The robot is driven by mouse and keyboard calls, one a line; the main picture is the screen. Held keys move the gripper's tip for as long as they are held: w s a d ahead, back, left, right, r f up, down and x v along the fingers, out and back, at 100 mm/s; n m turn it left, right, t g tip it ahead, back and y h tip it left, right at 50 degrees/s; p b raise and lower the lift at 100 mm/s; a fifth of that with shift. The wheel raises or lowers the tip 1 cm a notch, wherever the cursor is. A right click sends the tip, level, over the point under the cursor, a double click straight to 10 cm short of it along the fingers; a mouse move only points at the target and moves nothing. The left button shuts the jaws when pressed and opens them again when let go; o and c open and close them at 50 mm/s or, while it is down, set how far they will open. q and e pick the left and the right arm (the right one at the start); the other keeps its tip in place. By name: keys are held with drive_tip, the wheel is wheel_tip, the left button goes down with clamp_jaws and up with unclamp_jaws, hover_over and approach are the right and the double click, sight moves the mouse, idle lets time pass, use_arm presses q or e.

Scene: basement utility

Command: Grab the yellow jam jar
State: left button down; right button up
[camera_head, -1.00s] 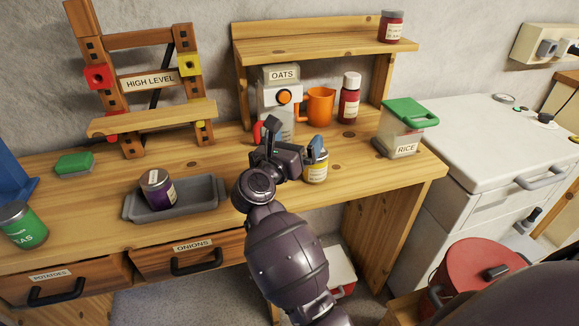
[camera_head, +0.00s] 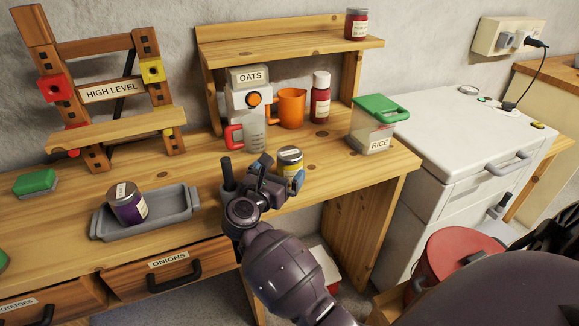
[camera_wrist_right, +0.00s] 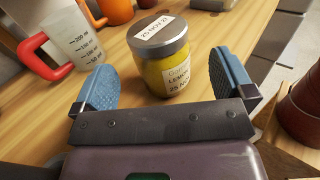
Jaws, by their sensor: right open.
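The yellow jam jar (camera_head: 289,160) stands upright on the wooden workbench near its front edge, with a grey lid and a white label reading LEMON. It also shows in the right wrist view (camera_wrist_right: 165,62), close ahead of my right gripper (camera_wrist_right: 164,88). My right gripper (camera_head: 264,176) is open and empty, in front of the jar in the head view and hiding its lower part. In the wrist view its two blue finger pads stand apart, one to each side of the jar's near part. My left gripper is not in view.
A measuring cup with a red handle (camera_head: 248,134) and an orange mug (camera_head: 291,108) stand behind the jar. A RICE container (camera_head: 371,133) is to the right. A grey tray (camera_head: 174,220) holding a purple jar (camera_head: 128,205) is to the left.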

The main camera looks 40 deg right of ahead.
sight(289, 159)
drive_tip(key=shift+x, duration=2.6)
drive_tip(key=c, duration=1.1)
drive_tip(key=shift+r, duration=0.1)
drive_tip(key=shift+c, duration=0.8)
drive_tip(key=shift+r, duration=0.1)
